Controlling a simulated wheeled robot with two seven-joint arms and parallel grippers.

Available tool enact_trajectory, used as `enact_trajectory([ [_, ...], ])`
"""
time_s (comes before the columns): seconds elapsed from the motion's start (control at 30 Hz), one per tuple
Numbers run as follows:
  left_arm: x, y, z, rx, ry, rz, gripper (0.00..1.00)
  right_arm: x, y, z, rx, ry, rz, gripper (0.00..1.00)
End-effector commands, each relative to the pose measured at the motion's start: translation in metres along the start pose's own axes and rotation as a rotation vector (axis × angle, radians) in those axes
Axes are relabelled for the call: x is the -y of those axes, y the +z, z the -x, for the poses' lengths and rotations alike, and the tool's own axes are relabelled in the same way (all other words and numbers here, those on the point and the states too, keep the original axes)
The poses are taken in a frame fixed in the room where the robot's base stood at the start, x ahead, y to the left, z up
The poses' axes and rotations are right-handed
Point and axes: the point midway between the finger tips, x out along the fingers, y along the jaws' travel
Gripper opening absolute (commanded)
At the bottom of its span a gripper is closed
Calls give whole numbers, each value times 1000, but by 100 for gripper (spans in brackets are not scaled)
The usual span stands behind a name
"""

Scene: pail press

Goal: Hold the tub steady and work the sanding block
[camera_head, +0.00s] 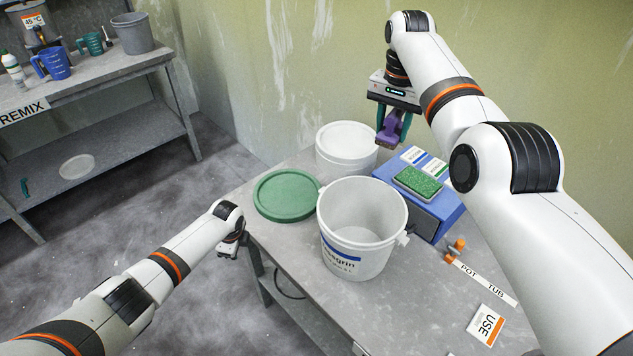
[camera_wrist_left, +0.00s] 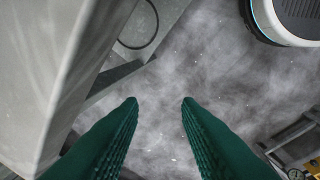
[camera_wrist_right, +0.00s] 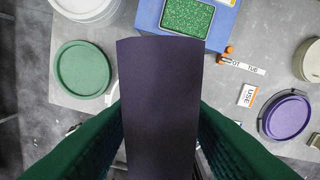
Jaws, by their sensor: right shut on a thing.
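The open white tub (camera_head: 338,262) with a blue-striped label stands upright and empty on the grey table, near its left edge. The sanding block (camera_head: 389,133) is purple with a brownish lower face. My right gripper (camera_head: 394,121) is shut on the block and holds it in the air above the back of the table, behind the tub. In the right wrist view the block (camera_wrist_right: 160,95) fills the space between the green fingers. My left gripper (camera_head: 232,247) is low beside the table's left edge, apart from the tub; its fingers stand open and empty in the left wrist view (camera_wrist_left: 160,103).
A green lid (camera_head: 286,196) lies left of the tub, and a white lidded pail (camera_head: 345,148) stands behind. A blue box (camera_head: 437,209) with a green pad (camera_head: 417,182) is to the right. A purple lid (camera_wrist_right: 287,117) shows in the right wrist view.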

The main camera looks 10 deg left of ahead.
Motion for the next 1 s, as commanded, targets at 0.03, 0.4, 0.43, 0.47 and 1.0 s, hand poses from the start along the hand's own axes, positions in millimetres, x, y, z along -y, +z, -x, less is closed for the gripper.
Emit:
enact_trajectory([
  [0.03,-22,13,27,20,5,-91,31,0,0,0,0,0,0,22],
  [0.4,-74,137,196,203,-2,-839,31,0,0,0,0,0,0,22],
  [0.43,-74,145,208,215,0,-899,31,0,0,0,0,0,0,22],
  [0.47,-74,153,221,225,3,-957,31,0,0,0,0,0,0,22],
  [1.0,-61,198,277,277,10,-1350,31,0,0,0,0,0,0,22],
])
